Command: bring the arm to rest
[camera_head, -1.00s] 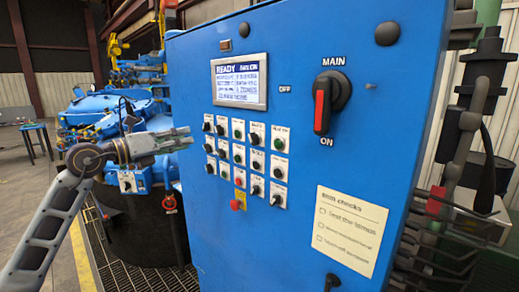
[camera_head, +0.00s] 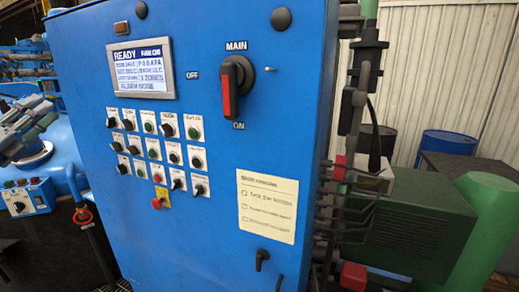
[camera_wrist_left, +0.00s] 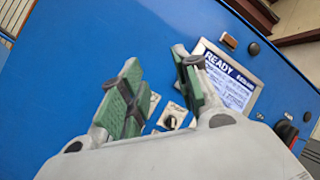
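My left gripper (camera_head: 38,118) shows at the left edge of the head view, left of the blue control cabinet (camera_head: 215,250). In the left wrist view the left gripper (camera_wrist_left: 155,75) has its two green-padded fingers apart, with nothing held between them. The cabinet's blue front (camera_wrist_left: 110,40) and its screen (camera_wrist_left: 228,80) lie beyond the fingers. One switch (camera_wrist_left: 172,120) shows between and below the fingertips. My right gripper is in neither view.
The cabinet front carries a READY screen (camera_head: 140,70), several knobs and buttons, a red emergency button (camera_head: 157,203) and a red-handled main switch (camera_head: 229,90) pointing toward ON. Blue machinery (camera_head: 65,150) stands at left. A green box (camera_head: 410,230) and barrels are at right.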

